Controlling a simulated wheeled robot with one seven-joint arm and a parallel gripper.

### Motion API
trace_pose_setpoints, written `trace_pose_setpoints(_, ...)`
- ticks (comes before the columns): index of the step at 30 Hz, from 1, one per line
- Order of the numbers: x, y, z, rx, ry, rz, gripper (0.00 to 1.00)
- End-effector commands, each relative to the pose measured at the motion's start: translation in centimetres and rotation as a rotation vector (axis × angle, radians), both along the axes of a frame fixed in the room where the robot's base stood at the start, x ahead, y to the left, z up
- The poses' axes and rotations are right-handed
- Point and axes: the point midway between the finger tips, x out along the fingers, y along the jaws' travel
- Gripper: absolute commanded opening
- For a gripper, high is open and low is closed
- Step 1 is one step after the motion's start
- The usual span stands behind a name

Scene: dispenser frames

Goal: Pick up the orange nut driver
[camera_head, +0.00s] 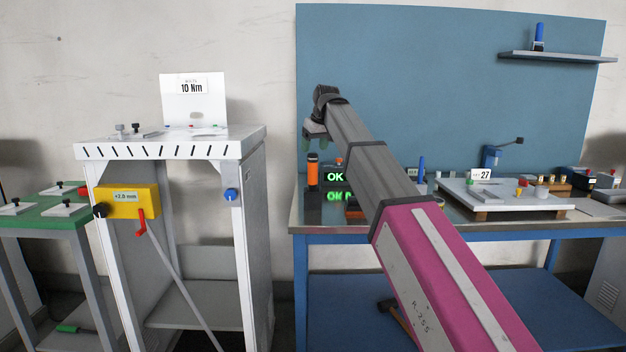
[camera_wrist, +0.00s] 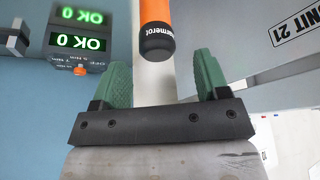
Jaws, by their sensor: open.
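The orange nut driver (camera_head: 313,171) stands upright, with black ends, at the left back of the blue-framed bench in the head view. In the wrist view the orange nut driver (camera_wrist: 156,22) shows at the top, its black end with light lettering pointing toward my gripper. My gripper (camera_head: 313,140) is just above it in the head view. In the wrist view my gripper (camera_wrist: 160,72) is open, with one green finger on each side of the black end and visible gaps to both. The far end of the driver is cut off there.
A green "OK" display (camera_head: 336,177) stands close to the right of the driver; it also shows in the wrist view (camera_wrist: 82,42). A white board (camera_head: 480,200) with small parts is farther right. A white cabinet (camera_head: 170,145) stands left of the bench, across a gap.

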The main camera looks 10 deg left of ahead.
Motion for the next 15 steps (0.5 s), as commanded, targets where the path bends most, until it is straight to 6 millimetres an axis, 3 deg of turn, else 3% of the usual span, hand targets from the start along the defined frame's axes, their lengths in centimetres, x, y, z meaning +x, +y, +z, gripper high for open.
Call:
trace_pose_setpoints(8,0.5,0.5,-1.9,-0.001,0.001,0.000,0.68)
trace_pose_setpoints(15,1.5,1.2,-5.0,-0.001,0.001,0.000,0.68)
